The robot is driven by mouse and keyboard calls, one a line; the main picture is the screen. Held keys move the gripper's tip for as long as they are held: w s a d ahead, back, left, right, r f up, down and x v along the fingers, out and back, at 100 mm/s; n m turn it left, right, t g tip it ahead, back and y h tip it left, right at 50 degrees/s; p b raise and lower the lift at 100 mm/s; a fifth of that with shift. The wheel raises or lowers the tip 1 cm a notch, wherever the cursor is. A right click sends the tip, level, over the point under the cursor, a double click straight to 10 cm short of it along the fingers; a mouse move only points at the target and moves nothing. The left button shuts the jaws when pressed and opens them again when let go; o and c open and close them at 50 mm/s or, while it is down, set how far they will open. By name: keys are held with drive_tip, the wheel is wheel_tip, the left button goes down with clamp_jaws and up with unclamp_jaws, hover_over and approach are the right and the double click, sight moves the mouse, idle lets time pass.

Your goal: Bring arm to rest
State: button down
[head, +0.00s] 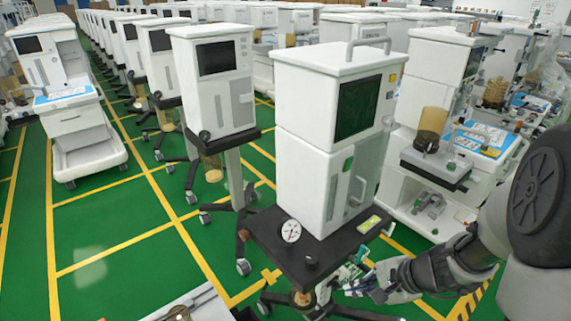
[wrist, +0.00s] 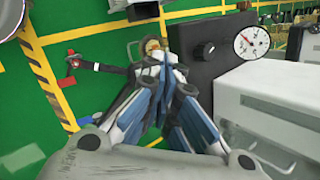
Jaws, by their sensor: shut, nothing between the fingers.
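My arm comes in from the right in the head view, with my gripper (head: 362,286) low beside the front right of the nearest anaesthesia cart (head: 330,155). In the wrist view my gripper (wrist: 166,62) shows blue and grey fingers drawn together, with nothing between them. Past the fingertips are the cart's dark base plate (wrist: 192,68), a round white gauge (wrist: 251,42) and a small brass-coloured part (wrist: 152,46). I cannot tell whether the fingertips touch the cart.
More white carts stand close behind and to the right, including one with an amber canister (head: 432,122). A white cart with a drawer (head: 75,120) stands at the left. Green floor (head: 110,225) with yellow lines is clear at the left front. A white surface (head: 190,305) shows at the bottom edge.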

drive_tip(key=s+a+r+n+g, duration=0.1)
drive_tip(key=s+a+r+n, duration=0.35)
drive_tip(key=r, duration=0.25)
drive_tip(key=s+d+r+n+t+h, duration=0.1)
drive_tip(key=s+r+n+h, duration=0.4)
drive_tip(key=s+r+n, duration=0.5)
drive_tip(key=s+r, duration=0.1)
drive_tip(key=s, duration=0.3)
drive_tip(key=shift+s+d+h, duration=0.15)
drive_tip(key=shift+d+h, duration=0.05)
drive_tip(key=shift+h, duration=0.2)
